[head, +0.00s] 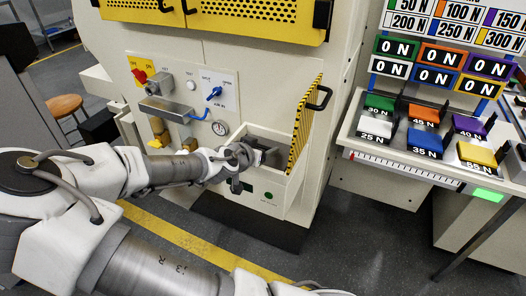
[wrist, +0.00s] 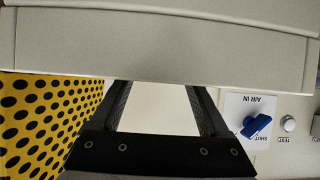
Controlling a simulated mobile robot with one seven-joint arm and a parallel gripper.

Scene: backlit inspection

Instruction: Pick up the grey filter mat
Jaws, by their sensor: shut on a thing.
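My gripper (head: 245,160) is at the mouth of the open bin (head: 287,193) in the front of the cream machine. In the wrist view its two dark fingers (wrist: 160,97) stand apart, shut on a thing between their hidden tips. A wide light grey wall (wrist: 160,45), seemingly the bin's front, crosses in front of the fingertips and hides them. The grey filter mat cannot be made out in either view, so its shape and how it sits in the grip are hidden.
The striped yellow door (head: 304,122) stands open just right of the bin; its perforated face (wrist: 45,120) is close beside my fingers. A panel with a blue valve (head: 214,94) is at the upper left. A rack of coloured weights (head: 425,140) stands at right.

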